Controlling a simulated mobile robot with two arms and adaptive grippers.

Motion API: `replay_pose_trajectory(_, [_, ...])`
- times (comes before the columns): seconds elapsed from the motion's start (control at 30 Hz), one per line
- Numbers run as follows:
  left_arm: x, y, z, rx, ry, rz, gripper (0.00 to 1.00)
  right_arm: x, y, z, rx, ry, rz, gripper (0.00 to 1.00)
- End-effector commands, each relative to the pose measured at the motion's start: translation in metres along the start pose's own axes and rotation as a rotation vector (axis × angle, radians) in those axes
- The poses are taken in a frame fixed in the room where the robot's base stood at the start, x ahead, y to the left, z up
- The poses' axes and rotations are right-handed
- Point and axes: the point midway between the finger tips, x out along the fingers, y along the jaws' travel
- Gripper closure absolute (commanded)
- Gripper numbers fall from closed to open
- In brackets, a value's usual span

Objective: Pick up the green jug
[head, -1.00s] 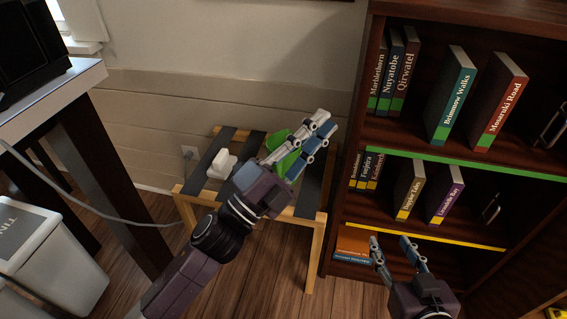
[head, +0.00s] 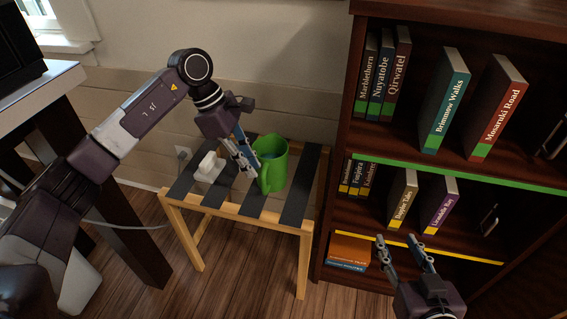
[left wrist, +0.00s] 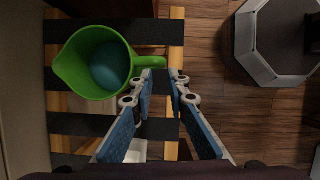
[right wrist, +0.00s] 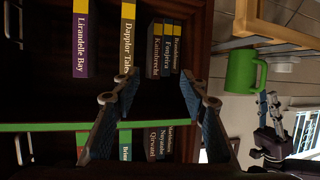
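The green jug (head: 274,172) stands upright on a small slatted stand (head: 250,208); something blue shows inside it. It also shows in the left wrist view (left wrist: 68,72) and the right wrist view (right wrist: 240,70). My left gripper (head: 250,168) points down beside the jug's handle, on its left. In the left wrist view my left fingers (left wrist: 161,76) are apart, with the handle's end at the gap between their tips. I cannot tell whether they touch it. My right gripper (head: 400,238) is open and empty in front of the bookshelf.
A white object (head: 209,168) lies on the stand, left of the jug. The dark bookshelf (head: 338,150) with several books stands close on the right. A white-topped desk (head: 45,85) is at the left. Wooden floor (head: 240,275) is clear in front of the stand.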

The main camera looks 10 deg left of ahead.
Motion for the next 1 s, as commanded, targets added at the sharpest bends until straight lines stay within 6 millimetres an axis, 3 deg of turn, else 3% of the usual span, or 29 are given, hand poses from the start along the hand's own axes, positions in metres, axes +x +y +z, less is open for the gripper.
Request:
replay_pose_trajectory(0.37, [0.029,0.000,-0.001,-0.002,0.002,-0.001,0.85,0.002,-0.005,-0.036,0.002,0.164,-0.011,0.60])
replay_pose_trajectory(0.73, [0.069,-0.001,0.002,-0.003,-0.001,-0.003,0.85,-0.012,-0.013,-0.100,0.007,0.462,-0.028,0.60])
replay_pose_trajectory(1.0, [0.075,0.000,0.002,-0.003,0.001,0.000,0.85,-0.018,-0.015,-0.113,0.009,0.519,-0.031,0.60])
